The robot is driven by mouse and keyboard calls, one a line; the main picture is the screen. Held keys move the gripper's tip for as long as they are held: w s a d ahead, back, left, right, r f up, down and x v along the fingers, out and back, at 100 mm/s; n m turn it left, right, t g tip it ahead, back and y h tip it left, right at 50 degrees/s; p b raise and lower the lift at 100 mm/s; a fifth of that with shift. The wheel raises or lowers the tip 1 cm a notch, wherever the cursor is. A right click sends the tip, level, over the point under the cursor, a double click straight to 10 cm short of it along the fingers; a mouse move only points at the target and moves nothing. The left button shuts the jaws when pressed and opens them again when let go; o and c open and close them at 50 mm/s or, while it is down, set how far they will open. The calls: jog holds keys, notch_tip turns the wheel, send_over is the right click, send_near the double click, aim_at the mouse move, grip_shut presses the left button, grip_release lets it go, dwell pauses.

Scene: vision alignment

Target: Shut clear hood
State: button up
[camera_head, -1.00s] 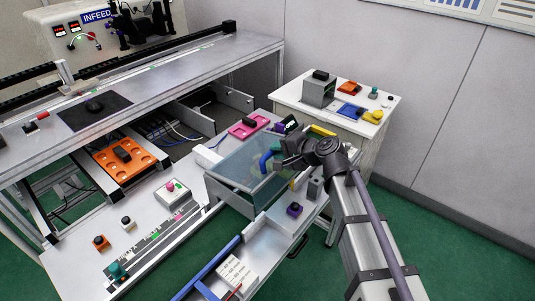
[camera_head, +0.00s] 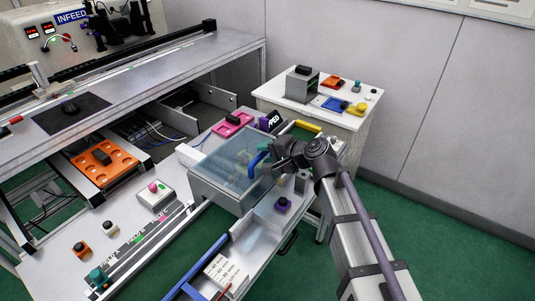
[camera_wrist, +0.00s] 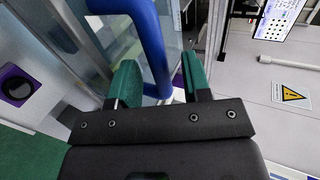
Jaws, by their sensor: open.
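The clear hood (camera_head: 222,160) is a see-through grey panel over a box-shaped enclosure on the bench. It lies low and looks nearly level; I cannot tell whether its edge touches the frame all round. Its blue handle (camera_head: 257,162) is on the right side, beside my gripper (camera_head: 272,155). In the wrist view the blue handle (camera_wrist: 152,45) runs down between the two green fingertips of my gripper (camera_wrist: 160,80). The fingers are apart, with a gap between the handle and the right finger.
A purple button box (camera_head: 282,205) stands on the bench in front of the hood, also in the wrist view (camera_wrist: 17,88). A pink tray (camera_head: 233,123) is behind it. A white side table (camera_head: 345,118) stands beyond. A pink-button box (camera_head: 156,194) is to the left.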

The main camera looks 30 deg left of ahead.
jog(key=p+v, duration=0.4)
jog(key=v, duration=0.6)
jog(key=shift+d+r+p, duration=0.2)
jog(key=shift+d+p, duration=0.1)
jog(key=shift+s, duration=0.1)
jog(key=s+d+f+n+g+h, duration=0.1)
jog(key=s+d+f+n+h, duration=0.2)
jog(key=d+f+n+h, duration=0.25)
jog(key=s+d+f+m+h, duration=0.1)
jog(key=d+f+m+h, duration=0.1)
jog(key=d, duration=1.4)
jog(key=s+d+f+m+h, duration=0.2)
jog(key=d+h, duration=0.3)
jog(key=d, duration=1.1)
jog(key=shift+s+f+g, duration=0.15)
jog(key=shift+s+g, duration=0.15)
jog(key=shift+s, duration=0.05)
